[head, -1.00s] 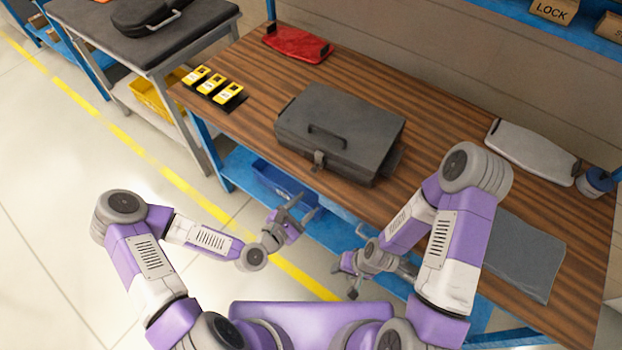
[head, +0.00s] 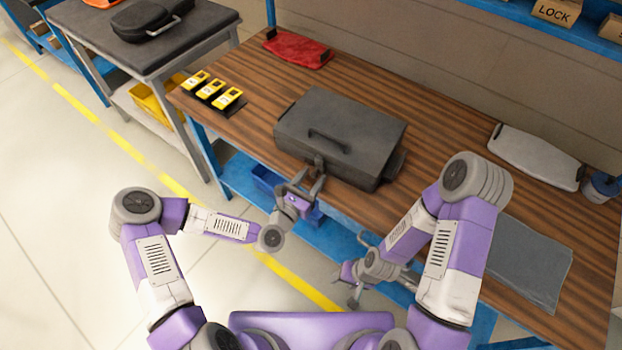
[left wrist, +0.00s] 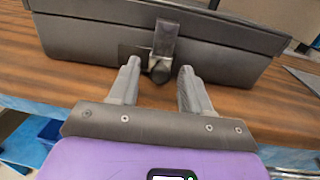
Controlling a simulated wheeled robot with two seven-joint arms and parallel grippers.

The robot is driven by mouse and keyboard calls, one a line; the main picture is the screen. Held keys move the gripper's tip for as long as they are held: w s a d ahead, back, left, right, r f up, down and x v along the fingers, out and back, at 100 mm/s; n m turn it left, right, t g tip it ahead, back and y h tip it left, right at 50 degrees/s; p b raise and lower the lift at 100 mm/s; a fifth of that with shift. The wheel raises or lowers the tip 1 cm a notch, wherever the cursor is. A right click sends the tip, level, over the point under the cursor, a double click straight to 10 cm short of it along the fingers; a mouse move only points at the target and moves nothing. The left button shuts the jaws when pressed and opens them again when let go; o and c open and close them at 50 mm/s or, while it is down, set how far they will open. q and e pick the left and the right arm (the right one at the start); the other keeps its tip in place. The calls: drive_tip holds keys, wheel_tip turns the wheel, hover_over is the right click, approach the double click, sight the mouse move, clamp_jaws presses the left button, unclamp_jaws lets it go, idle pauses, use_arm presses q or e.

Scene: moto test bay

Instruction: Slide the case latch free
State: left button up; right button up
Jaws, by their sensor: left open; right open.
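The dark grey case (head: 345,130) lies closed on the wooden workbench with its handle on top. Its latch (left wrist: 165,48) is a small metal tab on the front side, seen in the left wrist view. My left gripper (head: 303,172) is open just in front of the case, and in the left wrist view its two fingers (left wrist: 158,82) point at the latch, one on each side and a little short of it. In the head view the gripper partly hides the latch. My right gripper (head: 356,268) is open and empty, low in front of the bench edge.
Several yellow devices (head: 212,91) sit at the bench's left end. A red case (head: 298,48) lies at the back, a light grey one (head: 535,156) at right, and a grey mat (head: 522,262) near my right arm. A blue bin (head: 268,178) is below.

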use_arm(q)
clamp_jaws()
drive_tip(key=shift+a, duration=0.1)
drive_tip(key=shift+w+a+b, duration=0.2)
drive_tip(key=shift+w+a, duration=0.3)
drive_tip(key=shift+a, duration=0.2)
drive_tip(key=shift+w+a+b, duration=0.15)
drive_tip(key=shift+w+a, duration=0.3)
drive_tip(key=shift+a, duration=0.25)
unclamp_jaws()
drive_tip(key=shift+s, duration=0.15)
